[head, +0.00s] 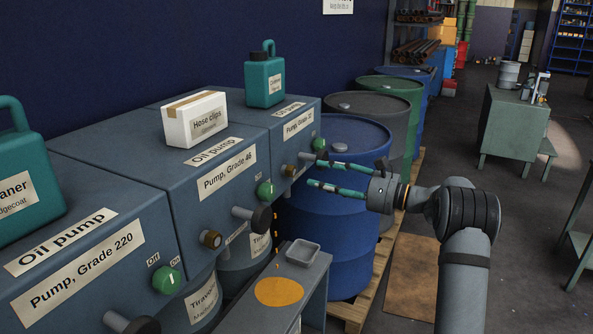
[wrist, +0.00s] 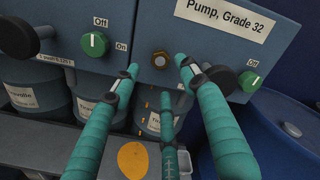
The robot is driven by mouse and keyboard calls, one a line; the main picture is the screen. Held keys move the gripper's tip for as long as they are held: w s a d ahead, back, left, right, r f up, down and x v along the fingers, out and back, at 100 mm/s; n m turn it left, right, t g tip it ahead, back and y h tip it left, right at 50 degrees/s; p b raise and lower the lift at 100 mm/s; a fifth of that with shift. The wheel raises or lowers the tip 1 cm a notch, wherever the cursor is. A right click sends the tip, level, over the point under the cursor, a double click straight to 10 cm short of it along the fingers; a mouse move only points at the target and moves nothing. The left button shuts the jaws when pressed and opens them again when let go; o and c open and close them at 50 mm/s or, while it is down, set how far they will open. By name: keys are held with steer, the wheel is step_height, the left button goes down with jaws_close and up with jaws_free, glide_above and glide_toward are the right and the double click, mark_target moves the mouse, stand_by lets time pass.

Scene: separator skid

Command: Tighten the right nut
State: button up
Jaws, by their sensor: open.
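The right nut (wrist: 160,60) is a brass hex nut on the front of the pump labelled Grade 32 (wrist: 225,17). It also shows in the head view (head: 289,170), close to the fingertips. My gripper (head: 313,170) has teal fingers and is open and empty. In the wrist view my gripper (wrist: 158,68) has one fingertip left of the nut and one right, with a third finger below. The fingers appear apart from the nut. Orange drops (wrist: 148,105) hang in the air below it, above an orange puddle (head: 279,292).
Green dials (wrist: 94,44) and black-ended handles (wrist: 220,78) flank the nut. Another brass nut (head: 210,239) is on the Grade 46 pump. A small grey tray (head: 303,252) rests on the bench below. A blue drum (head: 330,225) stands behind my gripper.

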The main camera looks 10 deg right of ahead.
mark_target(294, 172)
steer(key=p+x, duration=0.2)
steer(key=x, duration=0.6)
steer(key=shift+a, duration=0.1)
steer(key=shift+c, duration=0.7)
jaws_close()
